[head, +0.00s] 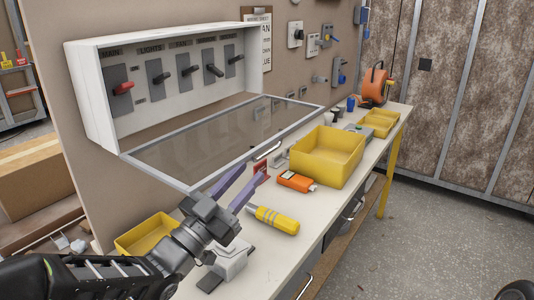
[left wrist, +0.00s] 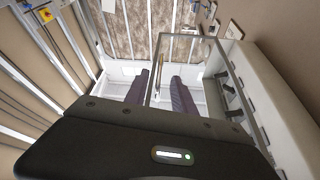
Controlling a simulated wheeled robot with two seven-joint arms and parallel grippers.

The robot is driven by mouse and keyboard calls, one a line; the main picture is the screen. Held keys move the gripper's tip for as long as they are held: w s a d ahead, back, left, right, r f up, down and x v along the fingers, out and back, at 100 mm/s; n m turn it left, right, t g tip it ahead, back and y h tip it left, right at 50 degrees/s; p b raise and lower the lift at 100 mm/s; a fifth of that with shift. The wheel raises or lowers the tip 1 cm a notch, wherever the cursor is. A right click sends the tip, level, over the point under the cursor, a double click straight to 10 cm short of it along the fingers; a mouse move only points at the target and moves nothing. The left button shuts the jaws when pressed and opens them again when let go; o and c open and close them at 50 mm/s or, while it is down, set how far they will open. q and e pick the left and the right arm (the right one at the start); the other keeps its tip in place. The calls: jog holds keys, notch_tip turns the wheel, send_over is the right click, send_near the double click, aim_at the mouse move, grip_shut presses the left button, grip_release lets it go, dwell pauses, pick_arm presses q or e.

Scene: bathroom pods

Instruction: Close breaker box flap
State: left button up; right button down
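The white breaker box (head: 92,95) is on the wall panel, with a row of switches inside; one lever is red and the others dark. Its framed clear flap (head: 205,140) hangs open, folded down and out roughly level over the bench. A handle (head: 267,150) is on its front edge. Contact cannot be told. My right gripper is not in view.
The bench (head: 325,205) holds a yellow bin (head: 327,155), an orange device (head: 297,182), a yellow-handled screwdriver (head: 275,219) and another yellow bin (head: 147,236). An orange reel (head: 375,85) stands at the far end. Floor (head: 430,240) right of the bench is mostly clear.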

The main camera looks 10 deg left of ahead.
aim_at(263, 158)
pick_arm(q)
jog(key=p+x, duration=0.1)
jog(key=x, duration=0.6)
jog(key=shift+w+d+p, duration=0.1)
jog(key=shift+w+p, duration=0.05)
jog(key=shift+p, duration=0.2)
grip_shut()
dwell(1.0)
